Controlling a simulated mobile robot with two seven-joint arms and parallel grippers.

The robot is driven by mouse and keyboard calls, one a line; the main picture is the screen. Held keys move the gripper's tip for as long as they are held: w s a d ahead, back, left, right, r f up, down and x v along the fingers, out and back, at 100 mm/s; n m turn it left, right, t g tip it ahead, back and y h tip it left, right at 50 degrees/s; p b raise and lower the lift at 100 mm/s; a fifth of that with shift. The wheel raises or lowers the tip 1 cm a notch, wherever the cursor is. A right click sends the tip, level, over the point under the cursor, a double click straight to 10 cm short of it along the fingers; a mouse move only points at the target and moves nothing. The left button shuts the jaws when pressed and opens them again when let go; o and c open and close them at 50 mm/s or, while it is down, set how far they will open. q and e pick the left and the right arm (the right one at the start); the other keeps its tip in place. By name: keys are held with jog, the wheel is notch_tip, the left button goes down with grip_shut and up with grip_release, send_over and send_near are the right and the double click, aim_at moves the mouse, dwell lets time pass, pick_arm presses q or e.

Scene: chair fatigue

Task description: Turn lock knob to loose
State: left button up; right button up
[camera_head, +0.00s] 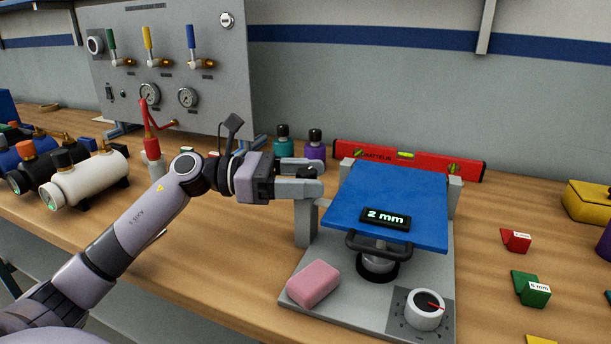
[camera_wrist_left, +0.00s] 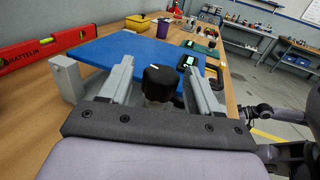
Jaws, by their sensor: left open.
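My left gripper (camera_head: 307,177) is at the left edge of the tilted blue plate (camera_head: 385,205), with its fingers open. In the left wrist view, a black knob (camera_wrist_left: 158,82) stands between the two open fingers (camera_wrist_left: 160,90), with a gap visible on both sides. In the head view, only a bit of this dark knob (camera_head: 306,172) shows between the fingers. Any lock marking is not readable.
A display reading 2 mm (camera_head: 385,218) and a dark handle (camera_head: 379,246) are at the plate's front. A pink block (camera_head: 313,283) lies on the base. A red level (camera_head: 410,159) lies behind. Red (camera_head: 516,240) and green (camera_head: 530,288) blocks stand to the right.

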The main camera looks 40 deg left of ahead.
pick_arm(q)
jog(key=c, duration=0.9)
jog(key=shift+c, duration=0.2)
jog(key=shift+f+n+t+y, duration=0.1)
jog(key=shift+n+t+y, duration=0.55)
jog(key=shift+t, duration=0.25)
jog(key=shift+n+t+y+p, duration=0.6)
jog(key=shift+n+t+y, duration=0.35)
jog(key=shift+t, duration=0.05)
jog(key=o, duration=0.9)
jog(key=shift+o, duration=0.2)
jog(key=shift+s+a, duration=0.1)
